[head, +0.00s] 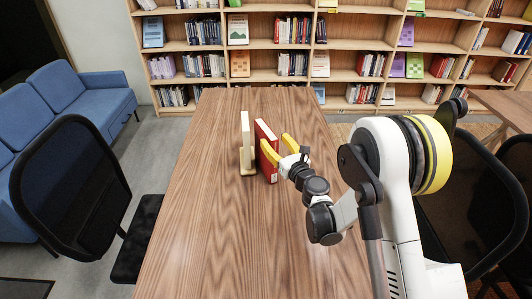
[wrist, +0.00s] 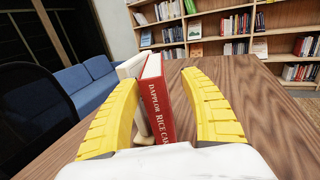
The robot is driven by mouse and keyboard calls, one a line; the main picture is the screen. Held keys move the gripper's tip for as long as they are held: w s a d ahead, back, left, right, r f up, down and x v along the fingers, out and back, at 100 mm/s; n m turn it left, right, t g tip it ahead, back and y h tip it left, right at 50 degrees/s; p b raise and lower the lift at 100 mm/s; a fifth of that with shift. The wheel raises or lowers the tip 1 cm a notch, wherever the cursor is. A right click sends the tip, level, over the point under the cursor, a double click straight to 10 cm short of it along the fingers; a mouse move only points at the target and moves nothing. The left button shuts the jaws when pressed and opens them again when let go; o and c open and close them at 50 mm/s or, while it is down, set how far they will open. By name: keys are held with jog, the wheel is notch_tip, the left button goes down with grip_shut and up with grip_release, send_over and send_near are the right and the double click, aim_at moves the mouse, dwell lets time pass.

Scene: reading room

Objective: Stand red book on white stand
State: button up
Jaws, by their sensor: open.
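The red book (head: 266,132) stands upright on the table, slightly right of the white stand (head: 245,128). The stand has a tall cream upright and a low base. In the wrist view the book (wrist: 155,98) shows its lettered red spine, and part of the stand (wrist: 131,67) shows behind its left side. My gripper (head: 276,143) is open at the book. In the wrist view its yellow fingers (wrist: 160,80) are on either side of the book, with a clear gap on the right. The left finger hides part of the stand; whether it touches the book I cannot tell.
The wooden table (head: 215,220) is otherwise bare, with free room in front and on both sides. A dark chair (head: 70,190) is at the left and another (head: 480,200) at the right.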

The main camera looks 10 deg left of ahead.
aim_at(266, 131)
jog(key=x, duration=0.2)
jog(key=b+x, duration=0.2)
jog(key=x, duration=0.1)
jog(key=shift+a+r, duration=0.35)
jog(key=shift+a, duration=0.15)
grip_shut()
